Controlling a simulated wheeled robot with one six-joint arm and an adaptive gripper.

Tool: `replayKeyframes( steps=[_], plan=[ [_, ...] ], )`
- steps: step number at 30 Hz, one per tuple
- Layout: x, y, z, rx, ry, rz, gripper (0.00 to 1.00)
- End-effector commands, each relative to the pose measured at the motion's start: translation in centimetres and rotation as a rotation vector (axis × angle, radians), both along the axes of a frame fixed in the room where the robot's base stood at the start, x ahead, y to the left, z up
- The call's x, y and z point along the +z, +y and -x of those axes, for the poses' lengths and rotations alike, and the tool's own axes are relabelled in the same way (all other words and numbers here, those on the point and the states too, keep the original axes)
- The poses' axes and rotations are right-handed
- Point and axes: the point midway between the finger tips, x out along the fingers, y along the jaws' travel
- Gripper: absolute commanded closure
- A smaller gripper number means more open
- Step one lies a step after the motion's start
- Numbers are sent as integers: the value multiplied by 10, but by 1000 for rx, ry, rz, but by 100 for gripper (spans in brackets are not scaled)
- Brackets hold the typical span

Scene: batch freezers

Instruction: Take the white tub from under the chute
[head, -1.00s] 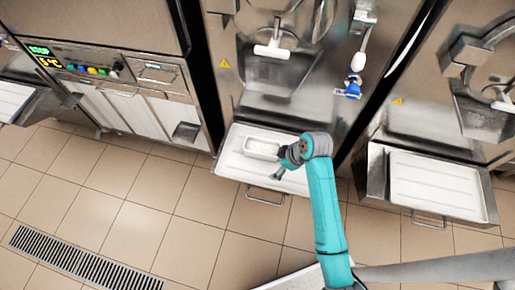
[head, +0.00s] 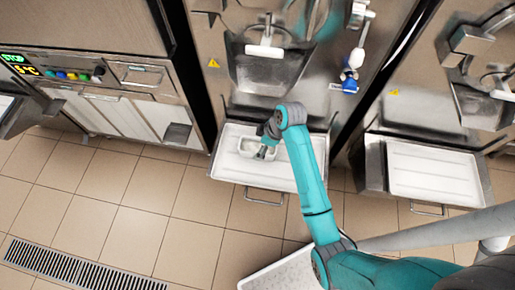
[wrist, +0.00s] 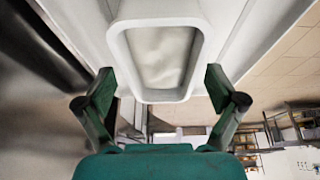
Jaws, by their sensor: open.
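The white tub (head: 247,147) sits on the white tray (head: 232,168) under the middle machine's chute (head: 268,72). In the wrist view the tub (wrist: 118,50) shows its rounded rectangular rim and pale contents. My gripper (head: 262,153) is over the tub's right part in the head view and hides some of it. In the wrist view my gripper (wrist: 160,82) has its two fingers spread, one on each side of the tub's near end. I cannot tell whether the fingers touch the tub.
A blue-and-white spray handle (head: 349,78) hangs on the machine front at right of the chute. Another machine's tray (head: 436,172) stands to the right. A white-topped surface (head: 275,270) is at the bottom. The tiled floor (head: 130,220) in front is clear, with a drain grate (head: 80,268).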

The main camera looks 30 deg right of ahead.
Motion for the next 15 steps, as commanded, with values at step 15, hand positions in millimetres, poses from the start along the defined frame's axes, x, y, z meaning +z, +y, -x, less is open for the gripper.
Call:
replayKeyframes(
  steps=[15],
  plan=[
    [-33, 14, -8, 0, 0, 0, 6]
  ],
)
